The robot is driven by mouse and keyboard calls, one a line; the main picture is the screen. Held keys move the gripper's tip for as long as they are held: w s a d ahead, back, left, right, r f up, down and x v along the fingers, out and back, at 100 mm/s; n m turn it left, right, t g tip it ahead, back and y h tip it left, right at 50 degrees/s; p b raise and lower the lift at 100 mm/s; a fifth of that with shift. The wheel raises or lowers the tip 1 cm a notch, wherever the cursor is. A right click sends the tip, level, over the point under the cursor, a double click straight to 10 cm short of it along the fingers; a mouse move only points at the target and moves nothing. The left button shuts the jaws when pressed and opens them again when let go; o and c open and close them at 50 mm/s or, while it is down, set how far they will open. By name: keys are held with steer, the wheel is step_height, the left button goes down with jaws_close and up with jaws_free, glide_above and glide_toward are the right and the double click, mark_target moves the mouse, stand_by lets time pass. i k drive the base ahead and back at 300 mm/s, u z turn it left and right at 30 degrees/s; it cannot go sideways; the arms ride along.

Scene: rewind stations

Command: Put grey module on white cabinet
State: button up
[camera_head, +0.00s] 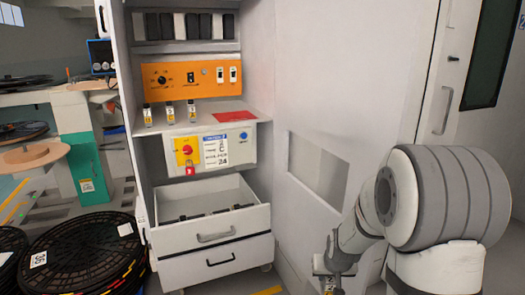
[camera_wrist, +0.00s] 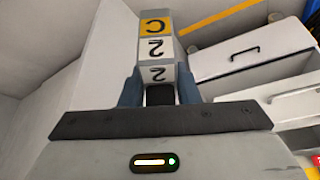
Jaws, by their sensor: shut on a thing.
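My gripper (camera_wrist: 159,92) is shut on a grey module (camera_wrist: 157,50) with a yellow "C" label and white "2" labels, seen between the blue-grey fingers in the wrist view. In the head view my gripper (camera_head: 336,264) is low at the bottom right of centre, and only a small part of the module (camera_head: 329,284) shows at the lower edge. The white cabinet (camera_head: 257,160) stands left of my gripper, apart from it. Its middle shelf holds several small yellow-labelled modules (camera_head: 170,113) at the left and a red patch (camera_head: 234,116) at the right.
The cabinet's upper drawer (camera_head: 215,235) is pulled open, with dark items inside; it also shows in the wrist view (camera_wrist: 250,65). An orange control panel (camera_head: 190,75) is above the shelf. Black reels (camera_head: 85,250) are stacked at the left. A pale wall panel (camera_head: 318,165) stands right of the cabinet.

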mark_target(234, 116)
steer(key=u, duration=0.15)
steer(key=i, duration=0.15)
steer(key=z, duration=2.2)
steer(key=k, duration=1.15)
steer(key=u, duration=2)
steer(key=i, duration=1)
steer(key=u, duration=0.05)
